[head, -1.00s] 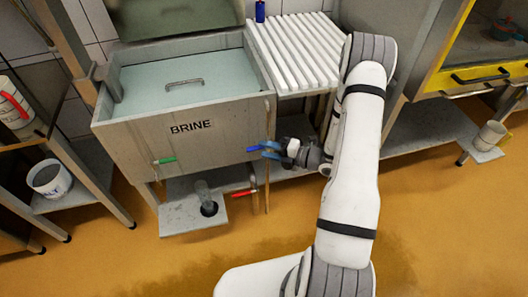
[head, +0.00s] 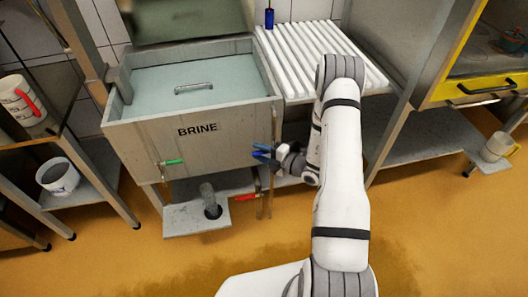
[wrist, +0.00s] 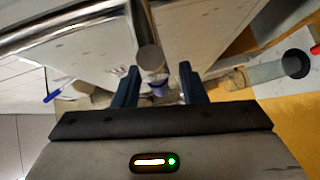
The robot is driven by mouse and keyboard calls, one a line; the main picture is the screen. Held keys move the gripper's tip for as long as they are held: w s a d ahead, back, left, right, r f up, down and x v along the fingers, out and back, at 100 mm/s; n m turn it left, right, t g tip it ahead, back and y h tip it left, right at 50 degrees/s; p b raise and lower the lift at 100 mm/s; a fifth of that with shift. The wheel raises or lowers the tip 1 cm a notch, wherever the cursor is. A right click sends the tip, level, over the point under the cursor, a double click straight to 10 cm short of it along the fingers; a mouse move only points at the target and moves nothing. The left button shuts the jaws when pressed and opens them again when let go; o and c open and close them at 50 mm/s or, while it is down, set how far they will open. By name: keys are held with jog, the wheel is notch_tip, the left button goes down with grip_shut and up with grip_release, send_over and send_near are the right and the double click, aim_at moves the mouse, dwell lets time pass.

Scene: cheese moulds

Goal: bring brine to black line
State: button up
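The grey brine tank (head: 140,130) is labelled BRINE and holds pale blue-green liquid (head: 160,75). A green-handled valve (head: 172,162) is on its front, and a red lever (head: 246,198) sits lower right. The red lever also shows at the right edge of the wrist view (wrist: 315,49). A blue lever (wrist: 52,96) shows at the left of the wrist view. My gripper (head: 262,153) is by the tank's front right corner. In the wrist view its dark blue fingers (wrist: 158,88) are apart, with a metal pipe end (wrist: 149,59) just beyond. I cannot make out a black line.
A clear cylinder (head: 207,194) stands in a black ring on the low shelf (head: 180,222). A white slatted rack (head: 315,60) with a blue item (head: 269,18) adjoins the tank. A bucket (head: 57,177) is at left, a mug (head: 497,147) at right. The floor in front is open.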

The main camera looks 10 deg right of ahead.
jog(key=shift+c, duration=0.5)
grip_shut()
